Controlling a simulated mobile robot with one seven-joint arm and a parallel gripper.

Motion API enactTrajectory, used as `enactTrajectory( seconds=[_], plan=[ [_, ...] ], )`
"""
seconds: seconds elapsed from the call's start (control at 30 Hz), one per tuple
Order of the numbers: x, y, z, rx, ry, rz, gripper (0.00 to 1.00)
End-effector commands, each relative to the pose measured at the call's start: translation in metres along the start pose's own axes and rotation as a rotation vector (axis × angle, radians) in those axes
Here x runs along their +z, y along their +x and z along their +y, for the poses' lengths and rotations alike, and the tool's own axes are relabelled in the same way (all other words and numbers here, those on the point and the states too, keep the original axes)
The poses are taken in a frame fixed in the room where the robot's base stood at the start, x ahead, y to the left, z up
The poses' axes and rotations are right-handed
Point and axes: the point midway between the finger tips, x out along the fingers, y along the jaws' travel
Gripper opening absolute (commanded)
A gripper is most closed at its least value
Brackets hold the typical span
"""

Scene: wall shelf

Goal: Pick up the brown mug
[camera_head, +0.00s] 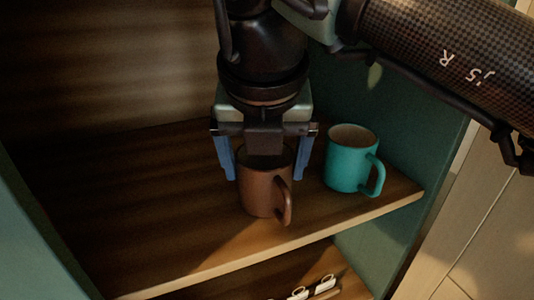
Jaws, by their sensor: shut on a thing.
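The brown mug (258,194) is upright at the wooden shelf, near its front edge, with its handle toward the front right. My gripper (264,172) comes down from above, with one blue finger on the left side of the mug and the other on its right. It is shut on the mug. The mug's rim is partly hidden by my gripper. I cannot tell whether the mug's base touches the shelf.
A teal mug (347,168) stands upright on the shelf (140,225), close to the right of the brown mug. The green side wall (395,130) is just beyond it. The shelf's left part is clear. A lower shelf holds small white items (299,292).

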Motion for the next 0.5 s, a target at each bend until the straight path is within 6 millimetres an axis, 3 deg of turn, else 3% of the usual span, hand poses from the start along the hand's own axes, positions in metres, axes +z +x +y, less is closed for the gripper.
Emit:
enactTrajectory(
  seconds=[0.1,0.5],
  plan=[
    [-0.0005,0.001,-0.0012,-0.003,0.002,0.003,0.19],
    [0.0018,-0.0036,-0.0013,-0.005,0.001,0.001,0.19]
  ],
)
